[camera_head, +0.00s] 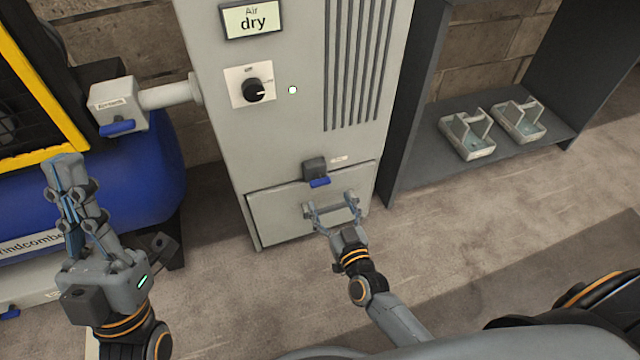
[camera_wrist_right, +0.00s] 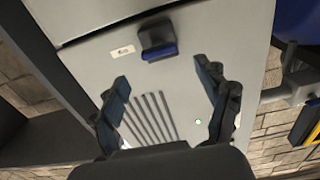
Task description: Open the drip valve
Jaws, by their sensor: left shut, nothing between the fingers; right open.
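The lever lies roughly level. A small label beside it is too small to read, so I cannot confirm it is the drip valve. The block (camera_wrist_right: 157,36) and lever (camera_wrist_right: 160,53) also show in the right wrist view, beyond the fingertips. My right gripper (camera_head: 331,203) is open and empty, in front of the lower panel and below the lever in the head view, apart from it. My left gripper (camera_head: 65,165) is shut and empty at the left.
The cabinet carries a black knob (camera_head: 253,90) and an "Air dry" display (camera_head: 252,19). At left, a grey valve box (camera_head: 118,102) with a blue lever stands by a blue tank (camera_head: 160,165) and yellow frame. A dark shelf (camera_head: 545,138) holds two trays. The floor ahead is clear.

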